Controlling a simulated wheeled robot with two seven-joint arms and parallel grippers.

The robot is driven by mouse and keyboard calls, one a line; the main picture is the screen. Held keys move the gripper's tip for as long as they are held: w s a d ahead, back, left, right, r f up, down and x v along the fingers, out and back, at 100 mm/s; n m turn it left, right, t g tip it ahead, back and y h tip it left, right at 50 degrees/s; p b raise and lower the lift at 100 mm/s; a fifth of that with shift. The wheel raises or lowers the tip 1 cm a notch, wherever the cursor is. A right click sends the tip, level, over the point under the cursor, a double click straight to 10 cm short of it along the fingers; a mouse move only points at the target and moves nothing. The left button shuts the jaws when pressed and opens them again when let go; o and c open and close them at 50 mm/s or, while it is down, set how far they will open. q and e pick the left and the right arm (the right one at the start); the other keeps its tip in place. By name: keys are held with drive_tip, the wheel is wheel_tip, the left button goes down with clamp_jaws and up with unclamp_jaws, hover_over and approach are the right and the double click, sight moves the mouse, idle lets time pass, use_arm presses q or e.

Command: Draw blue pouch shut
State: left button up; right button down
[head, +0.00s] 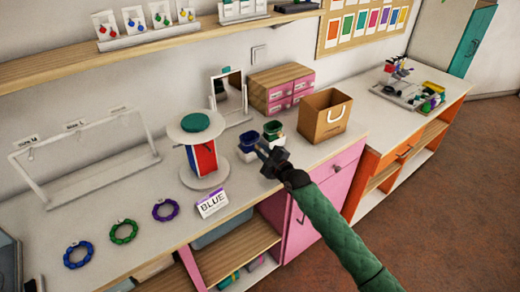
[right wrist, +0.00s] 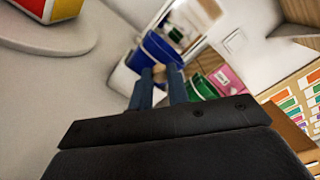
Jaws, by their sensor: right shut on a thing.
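The blue pouch (head: 249,140) stands on the counter in a pale holder, left of the green pouch (head: 273,129). Its top looks open in the head view. In the right wrist view the blue pouch (right wrist: 160,52) is just beyond my fingertips, with the green pouch (right wrist: 203,88) to its right. My right gripper (head: 264,153) is at the front of the blue pouch. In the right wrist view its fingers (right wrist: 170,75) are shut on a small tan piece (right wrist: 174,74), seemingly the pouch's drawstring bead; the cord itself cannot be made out. My left gripper is out of view.
A paper bag (head: 323,115) stands right of the pouches, pink drawers (head: 283,90) and a mirror (head: 229,93) behind. A round stand (head: 204,172) and a "BLUE" sign (head: 212,204) are to the left. Bead rings (head: 124,231) lie farther left.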

sight(259, 149)
drive_tip(key=v, duration=0.3)
drive_tip(key=shift+s+d+p, duration=0.1)
drive_tip(key=shift+s+p, duration=0.05)
drive_tip(key=shift+p, duration=0.15)
drive_tip(key=c, duration=1.6)
unclamp_jaws()
drive_tip(key=shift+s+d+f+b, duration=0.15)
drive_tip(key=shift+s+d+b, duration=0.15)
drive_tip(key=shift+s, duration=0.1)
drive_tip(key=b+v, duration=0.2)
drive_tip(key=v, duration=0.3)
drive_tip(key=shift+s+d, duration=0.15)
drive_tip(key=shift+d, duration=0.05)
drive_tip(key=shift+v, duration=0.75)
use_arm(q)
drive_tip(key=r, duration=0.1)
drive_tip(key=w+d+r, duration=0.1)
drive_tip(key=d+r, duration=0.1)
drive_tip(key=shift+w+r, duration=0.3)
